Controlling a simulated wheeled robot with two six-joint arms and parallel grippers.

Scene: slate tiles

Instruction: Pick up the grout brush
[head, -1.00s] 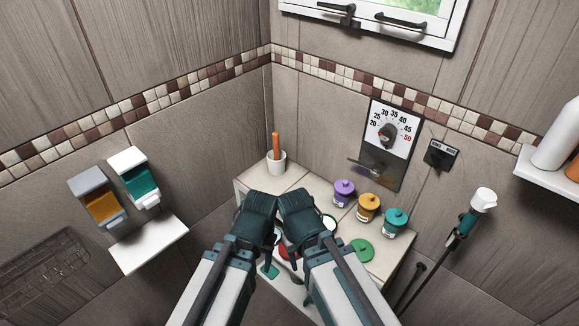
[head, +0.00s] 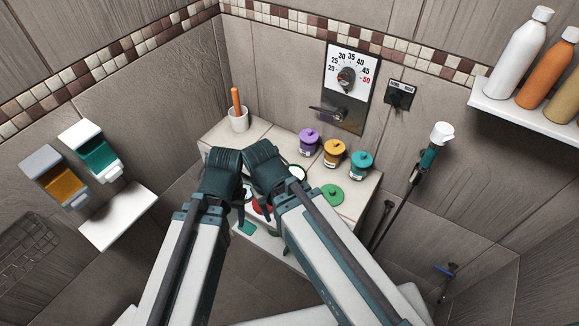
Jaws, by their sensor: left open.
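An orange handle (head: 236,100) stands upright in a white cup (head: 239,120) at the back left corner of the tiled bench. Its lower end is hidden in the cup, so I cannot tell surely that it is the grout brush. My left gripper (head: 242,196) is open over the front left of the bench, nearer to me than the cup and apart from it. My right gripper (head: 268,196) is close beside it, over the bench; its fingers are mostly hidden by its wrist.
Purple (head: 308,142), yellow (head: 334,153) and teal (head: 361,166) lidded jars stand along the bench's back. A green lid (head: 332,194) lies in front. A mixer plate (head: 346,88) is on the wall. Bottles fill a right shelf (head: 525,108). A hand shower (head: 432,150) hangs at right.

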